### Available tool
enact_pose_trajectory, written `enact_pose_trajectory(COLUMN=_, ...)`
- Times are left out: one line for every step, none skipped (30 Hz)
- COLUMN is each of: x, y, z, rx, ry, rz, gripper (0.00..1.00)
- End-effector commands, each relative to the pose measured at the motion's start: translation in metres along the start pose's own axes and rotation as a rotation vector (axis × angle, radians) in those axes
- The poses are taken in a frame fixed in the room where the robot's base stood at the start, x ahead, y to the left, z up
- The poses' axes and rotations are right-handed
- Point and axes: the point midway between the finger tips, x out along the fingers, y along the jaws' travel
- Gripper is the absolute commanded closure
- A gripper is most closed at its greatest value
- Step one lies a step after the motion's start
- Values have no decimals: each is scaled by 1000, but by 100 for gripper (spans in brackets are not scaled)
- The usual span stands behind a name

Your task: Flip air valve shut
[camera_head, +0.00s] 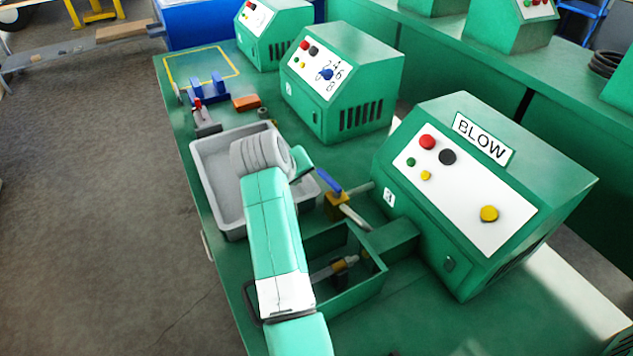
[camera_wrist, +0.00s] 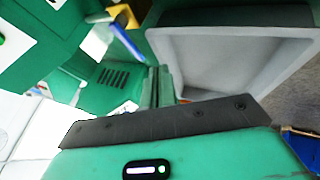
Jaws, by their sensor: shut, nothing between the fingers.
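The air valve has a blue lever (camera_head: 328,182) on a brass-yellow body (camera_head: 337,200), joined to grey pipe beside the BLOW machine (camera_head: 480,190). The lever slants from the valve body toward upper left in the head view. In the wrist view, the blue lever (camera_wrist: 126,40) and a bit of the yellow body (camera_wrist: 120,20) show at upper left. My gripper (camera_head: 304,173) is close to the lever's free end, left of it in the head view. Its fingers (camera_wrist: 158,84) are together and empty. I cannot tell whether they touch the lever.
A grey tray (camera_head: 207,185) lies under my wrist, left of the valve. A green open-topped box (camera_head: 372,285) with a brass-coloured fitting inside stands nearer. Another green machine (camera_head: 345,85) stands beyond. The grey tray (camera_wrist: 220,90) fills the upper right of the wrist view.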

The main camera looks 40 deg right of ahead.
Motion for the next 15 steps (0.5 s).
enact_pose_trajectory(x=14, y=-2, z=2, rx=1, ry=-2, rz=-1, gripper=100)
enact_pose_trajectory(x=21, y=-2, z=2, rx=1, ry=-2, rz=-1, gripper=100)
enact_pose_trajectory(x=30, y=-2, z=3, rx=1, ry=-3, rz=-1, gripper=100)
enact_pose_trajectory(x=37, y=-2, z=3, rx=1, ry=-1, rz=-1, gripper=100)
enact_pose_trajectory(x=44, y=-2, z=3, rx=1, ry=-2, rz=-1, gripper=100)
enact_pose_trajectory(x=53, y=-2, z=3, rx=0, ry=-2, rz=-2, gripper=100)
enact_pose_trajectory(x=59, y=-3, z=2, rx=0, ry=-1, rz=-2, gripper=100)
enact_pose_trajectory(x=66, y=-3, z=3, rx=0, ry=-1, rz=-3, gripper=100)
enact_pose_trajectory(x=75, y=-3, z=2, rx=1, ry=0, rz=-2, gripper=100)
enact_pose_trajectory(x=81, y=-2, z=3, rx=1, ry=-1, rz=-2, gripper=100)
enact_pose_trajectory(x=86, y=-2, z=2, rx=0, ry=0, rz=-1, gripper=100)
enact_pose_trajectory(x=90, y=4, z=2, rx=2, ry=2, rz=0, gripper=100)
enact_pose_trajectory(x=91, y=9, z=1, rx=4, ry=3, rz=0, gripper=100)
enact_pose_trajectory(x=93, y=14, z=1, rx=4, ry=3, rz=0, gripper=100)
enact_pose_trajectory(x=95, y=19, z=1, rx=3, ry=2, rz=0, gripper=100)
